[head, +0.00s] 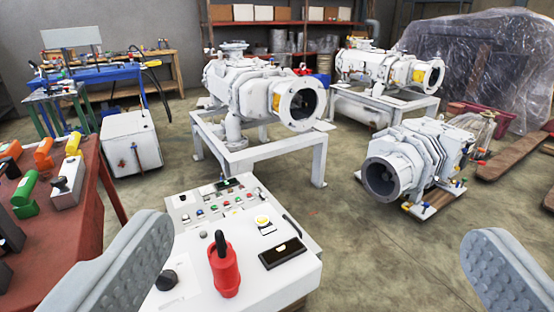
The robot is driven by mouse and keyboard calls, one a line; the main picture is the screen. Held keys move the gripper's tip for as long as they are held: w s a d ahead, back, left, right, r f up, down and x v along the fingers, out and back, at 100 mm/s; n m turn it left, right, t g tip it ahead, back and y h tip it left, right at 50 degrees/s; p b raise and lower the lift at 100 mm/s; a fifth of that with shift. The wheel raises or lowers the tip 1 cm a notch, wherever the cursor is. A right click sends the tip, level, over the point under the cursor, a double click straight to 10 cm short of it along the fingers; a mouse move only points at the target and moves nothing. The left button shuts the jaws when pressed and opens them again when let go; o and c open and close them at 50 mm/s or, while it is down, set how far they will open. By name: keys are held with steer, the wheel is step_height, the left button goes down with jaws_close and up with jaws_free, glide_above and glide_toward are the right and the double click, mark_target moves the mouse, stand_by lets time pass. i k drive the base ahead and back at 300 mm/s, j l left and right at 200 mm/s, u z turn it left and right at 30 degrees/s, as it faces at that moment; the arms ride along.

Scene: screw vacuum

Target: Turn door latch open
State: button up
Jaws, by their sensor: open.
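My gripper (318,234) is open and empty, with its two grey padded fingers wide apart at the lower left and lower right. Between them, below and ahead, stands a white control console (295,290). A red handle with a dark tip (224,270) stands upright on its top, apart from both fingers. A black rectangular fitting (282,254) lies to its right. A white cabinet (120,155) stands on the floor at the left, with a small dark fitting (135,155) on its front. I cannot tell whether any of these is the door latch.
A red table (95,215) with coloured handled tools (28,192) is at the left. A white vacuum pump (260,92) on a frame stands behind the console. Another pump (420,155) sits low at the right. The floor (400,255) at the lower right is clear.

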mark_target(259, 189)
steer(key=i+j+u, duration=0.1)
steer(key=i, duration=0.35)
steer(key=i+j+u, duration=0.1)
steer(key=i, duration=0.3)
steer(key=k+l, duration=0.15)
steer(key=l, duration=0.2)
steer(key=k+l, duration=0.2)
steer(key=l, duration=0.15)
steer(key=i+l, duration=0.1)
steer(key=l, duration=0.25)
steer(key=i+l, duration=0.1)
steer(key=l, duration=0.2)
steer(key=i+l, duration=0.15)
steer(key=l, duration=0.2)
steer(key=i, duration=0.65)
steer(key=i+l+u, duration=0.15)
steer(key=i, duration=0.45)
